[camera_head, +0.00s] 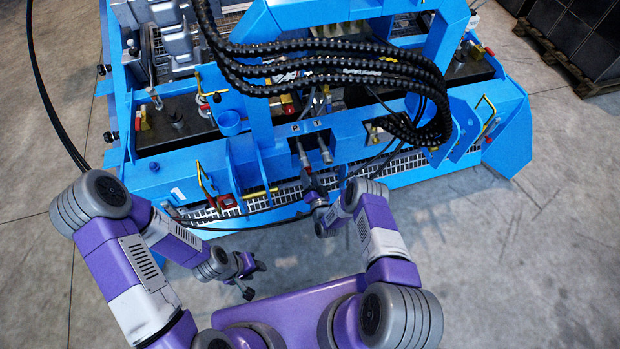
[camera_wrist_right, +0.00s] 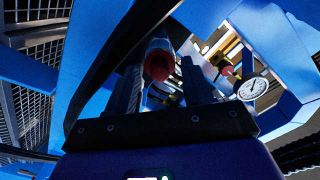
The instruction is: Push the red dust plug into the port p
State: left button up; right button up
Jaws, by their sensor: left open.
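Two metal couplings stick out of the front of a blue frame (camera_head: 354,148), below small labels that look like P and T. The P-side coupling (camera_head: 303,156) is left of the T-side coupling (camera_head: 325,152). My right gripper (camera_head: 309,186) is just below and in front of the P-side coupling, with a bit of red beside it. In the right wrist view, the red dust plug (camera_wrist_right: 159,64) shows between the fingers of my right gripper (camera_wrist_right: 161,80), in line with a pale metal cylinder. I cannot tell whether the fingers touch it. My left gripper (camera_head: 247,277) is open and empty, low over the floor.
Thick black hoses (camera_head: 330,65) arch over the frame. A blue cup (camera_head: 229,123), yellow handles (camera_head: 205,180) and a mesh strip line the front. A round gauge (camera_wrist_right: 252,88) lies right of the fingers in the right wrist view. The floor (camera_head: 500,270) at right is clear.

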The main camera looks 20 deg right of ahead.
jog(key=s+p, duration=0.2)
jog(key=s, duration=0.5)
jog(key=shift+s+p, duration=0.3)
jog(key=shift+p, duration=0.05)
jog(key=shift+w+d+r, duration=0.1)
jog(key=shift+d, duration=0.05)
jog(key=s+a+r+n+g+y+p, duration=0.1)
jog(key=s+a+r+n+g+p, duration=0.2)
jog(key=s+r+g, duration=0.5)
jog(key=s+a+r+n+g+y+p, duration=0.2)
jog(key=s+r+g, duration=0.7)
jog(key=s, duration=0.6)
jog(key=shift+s+a+r+n+g+y+p, duration=0.15)
jog(key=shift+s+a+n+g+y+p, duration=0.15)
jog(key=shift+a+n+p, duration=0.4)
